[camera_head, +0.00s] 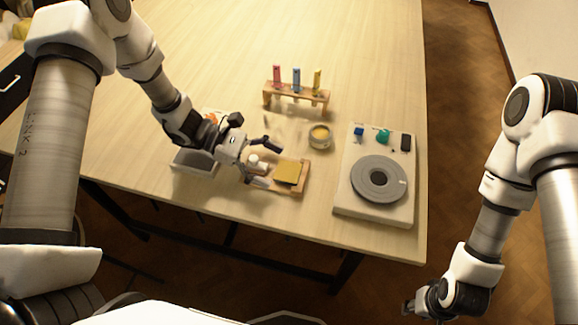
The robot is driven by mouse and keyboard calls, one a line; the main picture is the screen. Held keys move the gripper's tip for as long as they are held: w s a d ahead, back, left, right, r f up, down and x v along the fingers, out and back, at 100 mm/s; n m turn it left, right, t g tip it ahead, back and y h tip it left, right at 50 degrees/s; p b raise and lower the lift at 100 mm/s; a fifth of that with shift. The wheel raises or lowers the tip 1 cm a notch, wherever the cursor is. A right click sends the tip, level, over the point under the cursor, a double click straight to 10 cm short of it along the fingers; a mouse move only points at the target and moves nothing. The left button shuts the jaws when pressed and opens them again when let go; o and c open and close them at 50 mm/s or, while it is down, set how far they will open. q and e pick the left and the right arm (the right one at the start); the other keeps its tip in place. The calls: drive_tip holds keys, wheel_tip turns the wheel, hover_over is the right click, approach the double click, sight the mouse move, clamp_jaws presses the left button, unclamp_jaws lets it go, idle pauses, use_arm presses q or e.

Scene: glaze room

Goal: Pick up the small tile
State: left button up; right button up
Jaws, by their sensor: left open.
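The small tile (288,172) is a flat mustard-yellow square lying on a wooden tray (303,181) near the table's front edge. My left gripper (270,165) is open at the tile's left side, its fingers pointing right toward it. One finger is above and behind the tile's left edge, the other in front of it. I cannot tell whether either finger touches the tile. My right gripper (412,306) hangs low at the bottom right, off the table and away from the tile; its fingers are too small and dark to read.
A grey bin (194,164) stands left of the tray, partly under my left arm. A glaze jar (320,136) stands behind the tray. A white wheel unit (345,200) with a grey disc stands right. The table's back is clear.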

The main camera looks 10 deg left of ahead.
use_arm(q)
drive_tip(key=shift+w+d+f, duration=0.1)
drive_tip(key=shift+d+f, duration=0.2)
drive_tip(key=shift+d, duration=0.15)
drive_tip(key=shift+r, duration=0.1)
drive_tip(key=shift+c, duration=1.4)
drive_tip(key=c, duration=1)
